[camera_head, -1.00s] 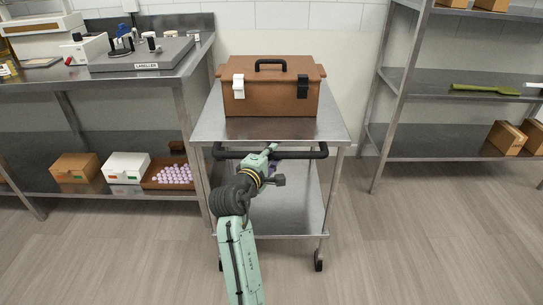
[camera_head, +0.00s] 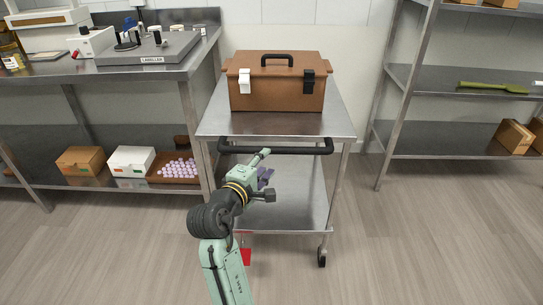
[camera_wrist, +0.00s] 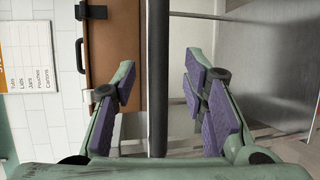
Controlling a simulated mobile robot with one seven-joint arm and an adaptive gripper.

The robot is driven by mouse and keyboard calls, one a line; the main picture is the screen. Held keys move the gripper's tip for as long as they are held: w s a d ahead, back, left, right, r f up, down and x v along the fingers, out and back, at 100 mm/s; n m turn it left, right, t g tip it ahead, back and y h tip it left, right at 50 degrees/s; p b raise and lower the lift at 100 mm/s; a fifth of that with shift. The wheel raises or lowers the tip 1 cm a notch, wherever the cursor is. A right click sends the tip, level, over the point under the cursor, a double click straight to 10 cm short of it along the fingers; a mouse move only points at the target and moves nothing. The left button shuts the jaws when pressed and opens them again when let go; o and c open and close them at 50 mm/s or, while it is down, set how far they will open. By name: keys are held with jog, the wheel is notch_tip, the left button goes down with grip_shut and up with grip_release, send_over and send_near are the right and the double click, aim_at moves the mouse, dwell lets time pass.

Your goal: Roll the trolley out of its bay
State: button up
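The trolley is a steel cart with a top deck (camera_head: 212,122), a lower shelf (camera_head: 292,195) and a black push handle (camera_head: 300,150) across its near side. It stands between the bench and the rack. My gripper (camera_head: 266,174) is at the handle's near side, left of its middle and slightly below it in the picture. In the wrist view my gripper (camera_wrist: 158,85) is open, with purple pads spread wide. The handle bar (camera_wrist: 158,60) runs upright through the gap between the fingers, with clear space on both sides. How deep it sits between them I cannot tell.
A brown toolbox (camera_head: 277,90) stands on the trolley. A steel bench (camera_head: 130,72) is close at left, with boxes on its lower shelf. A rack (camera_head: 430,80) is at right. The floor (camera_head: 400,245) in front and right of the trolley is clear. A red floor patch (camera_head: 246,257) shows below.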

jog(key=shift+v, duration=1.5)
